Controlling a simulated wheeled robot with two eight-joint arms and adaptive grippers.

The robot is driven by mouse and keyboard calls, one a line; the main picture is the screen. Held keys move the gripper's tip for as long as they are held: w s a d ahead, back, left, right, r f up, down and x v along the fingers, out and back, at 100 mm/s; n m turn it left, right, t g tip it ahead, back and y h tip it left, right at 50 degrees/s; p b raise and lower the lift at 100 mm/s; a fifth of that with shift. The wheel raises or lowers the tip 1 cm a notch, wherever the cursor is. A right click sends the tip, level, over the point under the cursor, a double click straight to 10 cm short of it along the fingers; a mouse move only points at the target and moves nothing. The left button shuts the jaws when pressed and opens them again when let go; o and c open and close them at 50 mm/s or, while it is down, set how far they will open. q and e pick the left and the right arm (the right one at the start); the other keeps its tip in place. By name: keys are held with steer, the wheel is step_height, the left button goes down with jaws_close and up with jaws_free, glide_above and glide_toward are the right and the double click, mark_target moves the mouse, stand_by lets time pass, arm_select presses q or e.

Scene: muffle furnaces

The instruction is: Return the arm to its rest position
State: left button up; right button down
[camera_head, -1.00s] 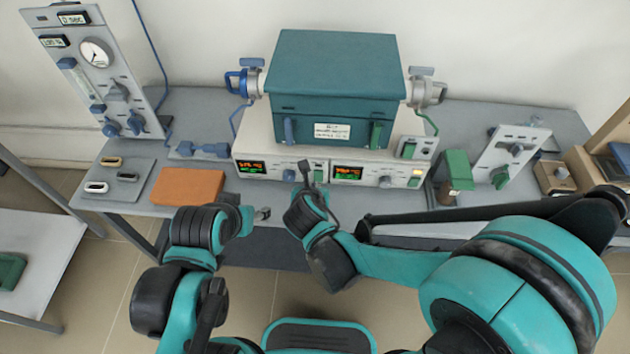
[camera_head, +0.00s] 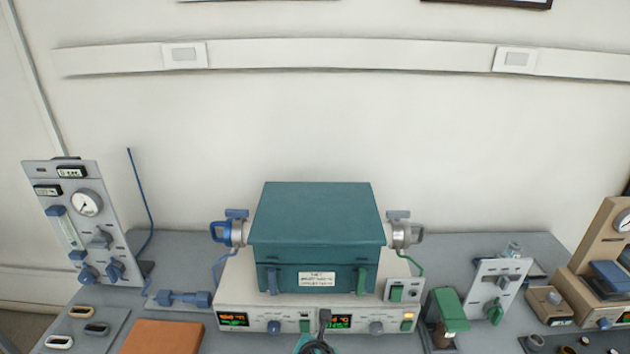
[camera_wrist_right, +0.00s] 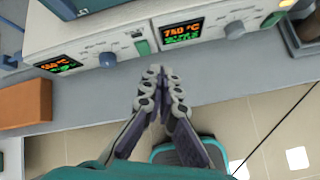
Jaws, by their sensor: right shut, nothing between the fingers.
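My right gripper (camera_wrist_right: 162,78) shows in the right wrist view with its fingers together and nothing between them. It points toward the front of the furnace control unit (camera_wrist_right: 87,27), over the bench's front edge. In the head view only the dark tip of my right arm (camera_head: 322,322) shows at the bottom, overlapping the control unit (camera_head: 270,312). The rest of that arm is below the frame. My left arm and gripper are out of view.
A teal furnace box (camera_head: 318,215) sits shut on the control unit. A gauge panel (camera_head: 75,220) stands at left, an orange block (camera_head: 163,338) at front left. A grey valve panel (camera_head: 497,290) and green-topped part (camera_head: 449,310) stand at right. Floor (camera_wrist_right: 225,120) shows before the bench.

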steer(key=s+d+r+m, duration=0.2)
steer(key=s+d+m, duration=0.2)
steer(key=m, duration=0.6)
steer(key=s+d+r+m+g, duration=0.1)
steer(key=s+d+m, duration=0.3)
steer(key=d+m, duration=0.4)
steer(key=s+d+r+m, duration=0.3)
steer(key=d+m, duration=0.2)
steer(key=m, duration=0.7)
steer(key=shift+s+d+m+g, duration=0.3)
steer(key=shift+s+d+m, duration=0.1)
steer(key=shift+f, duration=0.1)
